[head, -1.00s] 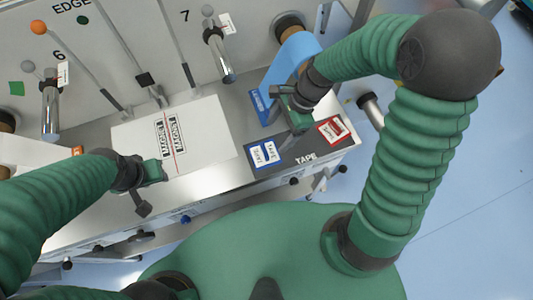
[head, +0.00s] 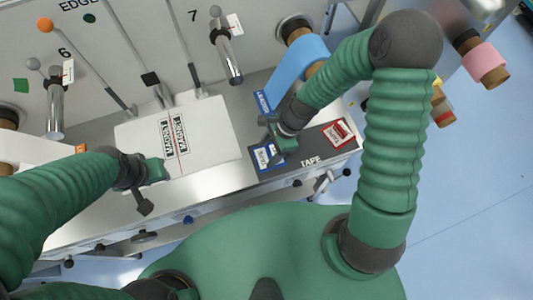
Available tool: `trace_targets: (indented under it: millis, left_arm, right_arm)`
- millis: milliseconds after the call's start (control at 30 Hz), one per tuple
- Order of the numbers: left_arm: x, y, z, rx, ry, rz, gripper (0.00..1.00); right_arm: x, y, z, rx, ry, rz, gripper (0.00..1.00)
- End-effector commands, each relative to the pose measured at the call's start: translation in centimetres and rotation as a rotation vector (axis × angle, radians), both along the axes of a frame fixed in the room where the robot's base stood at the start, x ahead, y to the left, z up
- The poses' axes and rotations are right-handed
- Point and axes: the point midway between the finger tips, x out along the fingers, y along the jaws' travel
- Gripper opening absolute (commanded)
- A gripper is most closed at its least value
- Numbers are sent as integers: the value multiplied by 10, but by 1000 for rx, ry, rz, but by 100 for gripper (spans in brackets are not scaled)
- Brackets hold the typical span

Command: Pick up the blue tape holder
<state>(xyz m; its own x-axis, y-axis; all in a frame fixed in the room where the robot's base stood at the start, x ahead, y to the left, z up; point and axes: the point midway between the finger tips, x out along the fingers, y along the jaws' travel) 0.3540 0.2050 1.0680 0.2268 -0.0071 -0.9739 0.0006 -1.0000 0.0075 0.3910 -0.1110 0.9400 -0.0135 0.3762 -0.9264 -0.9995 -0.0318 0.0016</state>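The blue tape holder (head: 263,158), blue with a white label, lies at the left end of the black board marked TAPE. A red tape holder (head: 337,133) lies at the board's right end. My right gripper (head: 273,139) is just above the blue holder and covers part of it. Its fingers look apart, with nothing seen between them; whether it touches the holder I cannot tell.
A blue strip (head: 296,66) hangs from a roller behind my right gripper. Rods and handles stand along the back panel.

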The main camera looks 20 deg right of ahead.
Motion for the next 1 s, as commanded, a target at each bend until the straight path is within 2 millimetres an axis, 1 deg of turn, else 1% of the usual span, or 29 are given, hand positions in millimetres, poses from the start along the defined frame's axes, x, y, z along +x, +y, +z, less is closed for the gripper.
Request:
trace_targets:
  millis: [33, 67, 300, 367, 400, 667, 767, 867, 933, 967, 1000]
  left_arm:
    - [0, 0, 0, 0, 0, 0, 36]
    - [0, 0, 0, 0, 0, 0, 36]
    - [0, 0, 0, 0, 0, -1, 36]
    - [0, 0, 0, 0, 0, -1, 36]
    - [0, 0, 0, 0, 0, -1, 36]
    - [0, 0, -1, 0, 0, -1, 36]
    - [0, 0, -1, 0, 0, 0, 36]
    - [0, 0, -2, 0, 0, 0, 36]
    - [0, 0, -3, 0, 0, -1, 36]
    - [0, 0, -6, 0, 0, -1, 36]
    - [0, 0, -9, 0, 0, -1, 36]
  right_arm:
    - [0, 0, 0, 0, 0, 0, 53]
    - [0, -1, 0, 1, 0, 0, 49]
    - [1, -1, 0, 0, 1, -1, 17]
    - [1, -1, 0, -1, 1, -1, 11]
    - [1, -1, -1, -1, 1, -1, 5]
    - [1, -1, 2, -2, 0, 0, 4]
    - [1, -1, 10, -3, -1, 1, 4]
    - [2, -1, 23, -3, -5, 1, 4]
    - [2, -1, 36, -3, -5, 1, 4]
    - [-4, 1, 36, -2, -1, 0, 4]
    - [-15, 4, 35, -1, 1, 0, 4]
